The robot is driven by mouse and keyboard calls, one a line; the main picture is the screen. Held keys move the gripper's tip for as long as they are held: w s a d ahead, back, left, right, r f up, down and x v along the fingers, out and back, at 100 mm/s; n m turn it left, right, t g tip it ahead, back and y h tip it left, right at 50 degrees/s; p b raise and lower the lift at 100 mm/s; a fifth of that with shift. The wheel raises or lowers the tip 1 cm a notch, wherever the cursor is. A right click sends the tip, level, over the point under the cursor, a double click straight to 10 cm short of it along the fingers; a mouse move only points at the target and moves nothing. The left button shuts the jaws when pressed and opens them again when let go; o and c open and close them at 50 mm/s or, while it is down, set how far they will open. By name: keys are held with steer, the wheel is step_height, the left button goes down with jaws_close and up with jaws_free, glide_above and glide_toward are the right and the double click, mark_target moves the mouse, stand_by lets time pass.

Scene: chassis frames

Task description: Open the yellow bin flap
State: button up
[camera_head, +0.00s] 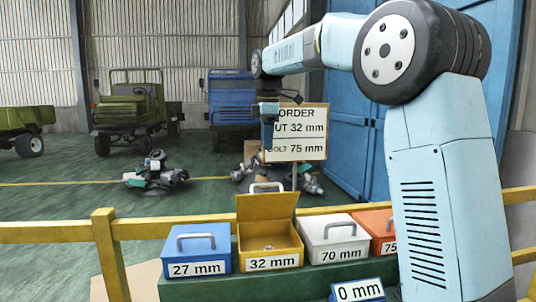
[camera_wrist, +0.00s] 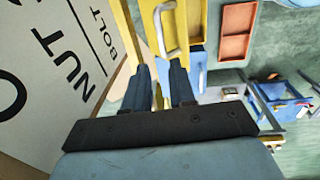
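The yellow bin (camera_head: 285,257) labelled 32 mm stands on the green bench, and its flap (camera_head: 268,208) is raised upright at the back. A pale handle (camera_head: 267,187) shows at the flap's top edge. Part of the bin's inside is visible, with a small metal piece (camera_head: 268,248) in it. My gripper (camera_head: 269,151) hangs pointing down above the raised flap, apart from it. In the wrist view its two fingers (camera_wrist: 160,70) are spread with nothing between them, and the handle (camera_wrist: 167,30) shows beyond their tips.
A blue 27 mm bin (camera_head: 197,243) stands left; a white 70 mm bin (camera_head: 333,232) and an orange bin (camera_head: 378,224) stand right, lids down. An order sign (camera_head: 296,135) is close behind my gripper. A yellow rail (camera_head: 60,235) runs behind the bins.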

mark_target(269, 184)
steer(key=shift+s+d+f+y, duration=0.15)
steer(key=shift+s+f+y, duration=0.05)
steer(key=shift+s+y, duration=0.15)
steer(key=shift+c, duration=0.8)
steer(key=s+d+f+t+y, duration=0.1)
steer(key=s, duration=0.1)
steer(key=s+d+f+t+y, duration=0.1)
steer(key=s+d+f+m+t+y, duration=0.1)
steer(key=s+d+f+t+y, duration=0.1)
steer(key=shift+s, duration=0.35)
jaws_close()
steer(key=shift+m+t, duration=0.3)
steer(key=shift+t, duration=0.1)
steer(key=x, duration=1)
steer(key=shift+s+d+f, duration=0.25)
steer(key=shift+s+d, duration=0.05)
steer(key=shift+w+a+r+g, duration=0.1)
steer(key=shift+w+r+g, duration=0.2)
steer(key=shift+w, duration=0.4)
steer(key=shift+w+r+g, duration=0.25)
steer(key=shift+w+g, duration=0.05)
steer(key=shift+w, duration=0.4)
steer(key=shift+w+a+r, duration=0.1)
steer(key=shift+w+r, duration=0.15)
steer(key=shift+w, duration=0.3)
steer(key=shift+r, duration=0.1)
